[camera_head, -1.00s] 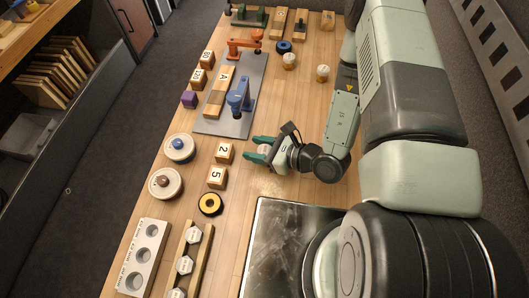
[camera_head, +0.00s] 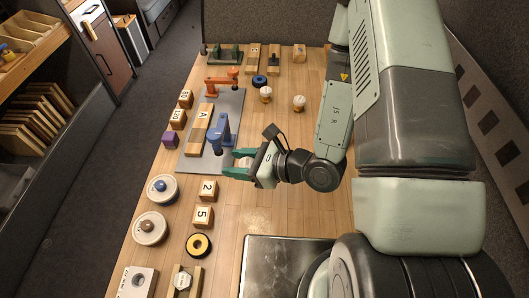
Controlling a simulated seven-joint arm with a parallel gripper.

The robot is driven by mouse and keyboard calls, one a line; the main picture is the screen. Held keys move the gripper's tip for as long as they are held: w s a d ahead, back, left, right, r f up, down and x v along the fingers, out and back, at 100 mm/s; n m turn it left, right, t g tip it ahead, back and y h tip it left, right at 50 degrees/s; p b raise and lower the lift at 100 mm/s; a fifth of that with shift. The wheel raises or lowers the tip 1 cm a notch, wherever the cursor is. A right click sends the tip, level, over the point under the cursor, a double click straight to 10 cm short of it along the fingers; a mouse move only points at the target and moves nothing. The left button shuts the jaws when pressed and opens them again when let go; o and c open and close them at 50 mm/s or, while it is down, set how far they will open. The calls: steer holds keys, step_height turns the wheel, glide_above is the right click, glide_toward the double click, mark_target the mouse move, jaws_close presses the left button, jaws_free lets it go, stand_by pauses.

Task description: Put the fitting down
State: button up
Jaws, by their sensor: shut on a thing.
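My gripper (camera_head: 238,163) is shut, its green fingers pointing left, above the table just right of the lower end of the grey plate (camera_head: 207,165). A small pale piece, likely the fitting (camera_head: 245,162), shows between the fingers. It is mostly hidden, so its shape and its height above the table cannot be told. A similar white fitting marked on top (camera_head: 182,280) sits on a wooden rack (camera_head: 190,270) at the bottom left.
Blocks "2" (camera_head: 207,190) and "5" (camera_head: 203,216) and a yellow-black ring (camera_head: 199,245) lie below. Bare wood (camera_head: 280,212) lies below my arm.

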steer(key=w+d+m+t+h, duration=0.1)
steer(key=w+d+m+t, duration=0.1)
steer(key=w+d, duration=0.7)
steer(key=w+d+m+t+h, duration=0.15)
steer(key=w+d, duration=0.35)
steer(key=w, duration=0.8)
steer(key=shift+m+t, duration=0.35)
steer(key=shift+m, duration=0.1)
steer(key=f, duration=0.4)
steer(key=shift+w+d+f, duration=0.15)
steer(key=shift+w+f, duration=0.1)
steer(key=shift+w, duration=0.1)
steer(key=shift+f, duration=2.55)
steer(key=shift+f, duration=0.15)
steer(key=o, duration=1.1)
